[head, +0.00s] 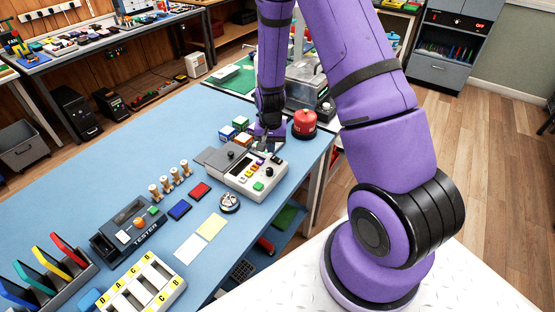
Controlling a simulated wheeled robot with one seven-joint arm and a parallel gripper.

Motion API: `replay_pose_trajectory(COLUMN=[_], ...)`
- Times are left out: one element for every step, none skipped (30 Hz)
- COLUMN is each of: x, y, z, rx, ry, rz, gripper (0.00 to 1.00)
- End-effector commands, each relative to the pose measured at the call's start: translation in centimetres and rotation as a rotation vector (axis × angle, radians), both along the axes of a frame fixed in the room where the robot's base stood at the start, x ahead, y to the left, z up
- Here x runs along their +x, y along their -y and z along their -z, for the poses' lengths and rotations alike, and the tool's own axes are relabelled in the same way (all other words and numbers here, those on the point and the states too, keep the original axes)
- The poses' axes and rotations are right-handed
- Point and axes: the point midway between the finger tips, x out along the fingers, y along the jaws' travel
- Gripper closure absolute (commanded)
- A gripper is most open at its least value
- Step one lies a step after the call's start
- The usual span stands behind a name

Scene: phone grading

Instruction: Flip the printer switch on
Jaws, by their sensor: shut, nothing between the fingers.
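A pale control box (248,172) stands on the blue bench under my gripper. It has a row of coloured keys, a green button and a dark knob, with a grey flap or plate on its left. I cannot tell whether it is the printer, and no printer switch can be made out clearly. My gripper (266,147) points down at the box's back edge. Its fingers look shut and empty, small and dark against the box. I cannot tell whether they touch it. My wrist hides part of the area behind the box.
Coloured cubes (226,132) stand left of my gripper, and a red round-topped object (304,122) stands close on its right. Wooden spools, a dark tester (130,228), red and blue blocks and a lettered tray (142,284) lie nearer. The bench's left middle is clear.

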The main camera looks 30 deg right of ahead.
Motion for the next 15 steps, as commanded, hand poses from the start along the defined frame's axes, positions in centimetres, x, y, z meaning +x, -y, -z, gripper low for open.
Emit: replay_pose_trajectory(x=[0.00,0.00,-0.01,-0.01,-0.01,-0.01,-0.01,-0.01,-0.01,-0.01,-0.01,-0.01,-0.01,-0.01,0.01], y=[0.00,0.00,-0.01,-0.01,-0.01,-0.01,-0.01,-0.01,-0.01,-0.01,-0.01,-0.01,-0.01,-0.01,-0.01], z=[0.06,0.10,0.16,0.20,0.24,0.29,0.34,0.38,0.43,0.47,0.51,0.56,0.59,0.63,0.68], rx=[0.000,0.000,0.001,0.001,0.001,0.001,0.001,0.001,0.001,0.001,0.001,0.001,0.001,0.001,0.001], ry=[0.000,0.000,-0.001,-0.001,-0.001,-0.001,-0.001,-0.001,-0.001,-0.001,-0.001,-0.001,-0.001,-0.001,-0.001], rz=[0.000,0.000,0.000,0.000,0.000,0.000,0.000,0.000,0.000,0.000,0.000,0.000,0.000,0.000,0.000], gripper=[1.00,1.00,1.00,1.00,1.00,1.00,1.00,1.00,1.00,1.00,1.00,1.00,1.00,1.00,1.00])
